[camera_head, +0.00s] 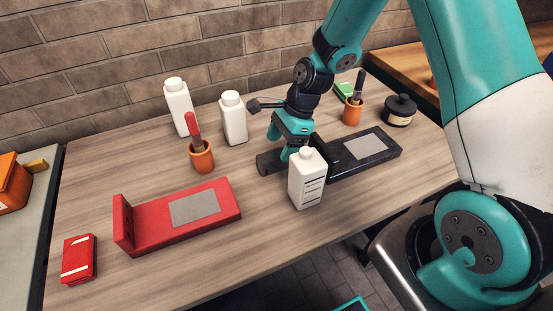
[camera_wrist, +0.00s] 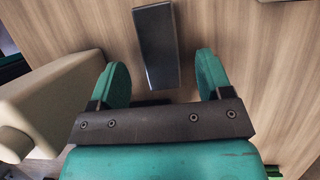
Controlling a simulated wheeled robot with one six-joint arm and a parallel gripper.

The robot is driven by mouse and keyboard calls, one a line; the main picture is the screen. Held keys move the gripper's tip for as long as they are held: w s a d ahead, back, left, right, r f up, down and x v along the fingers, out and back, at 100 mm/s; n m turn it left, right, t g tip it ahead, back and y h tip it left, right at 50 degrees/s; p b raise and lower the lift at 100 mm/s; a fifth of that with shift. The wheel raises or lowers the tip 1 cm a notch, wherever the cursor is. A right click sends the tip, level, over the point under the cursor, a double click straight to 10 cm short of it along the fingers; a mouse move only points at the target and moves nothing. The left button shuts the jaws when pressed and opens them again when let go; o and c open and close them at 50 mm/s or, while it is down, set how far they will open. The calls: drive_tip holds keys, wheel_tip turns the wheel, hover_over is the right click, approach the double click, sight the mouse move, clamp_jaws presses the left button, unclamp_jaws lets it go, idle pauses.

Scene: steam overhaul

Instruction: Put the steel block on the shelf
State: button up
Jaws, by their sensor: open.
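A dark steel-grey block (camera_wrist: 157,48), which I take for the steel block, lies on the wooden table in the wrist view. It sits ahead of and between the two green fingers of my gripper (camera_wrist: 163,78), with space on both sides. In the head view, the dark block (camera_head: 268,162) shows just left of and below my gripper (camera_head: 287,146), which is open and points down beside a white bottle (camera_head: 307,182). That bottle also shows close at the left of the wrist view (camera_wrist: 50,100). I cannot clearly make out a shelf.
A black stand with a grey pad (camera_head: 378,157) lies right of the gripper. A red stand (camera_head: 155,241) and red box (camera_head: 78,259) are front left. White bottles (camera_head: 234,118) (camera_head: 179,107) and orange pots (camera_head: 202,158) (camera_head: 353,111) stand behind. The table's front middle is clear.

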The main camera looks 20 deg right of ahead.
sight(277, 154)
drive_tip(key=shift+x, duration=2.1)
drive_tip(key=shift+f, duration=0.25)
drive_tip(key=shift+c, duration=0.4)
clamp_jaws()
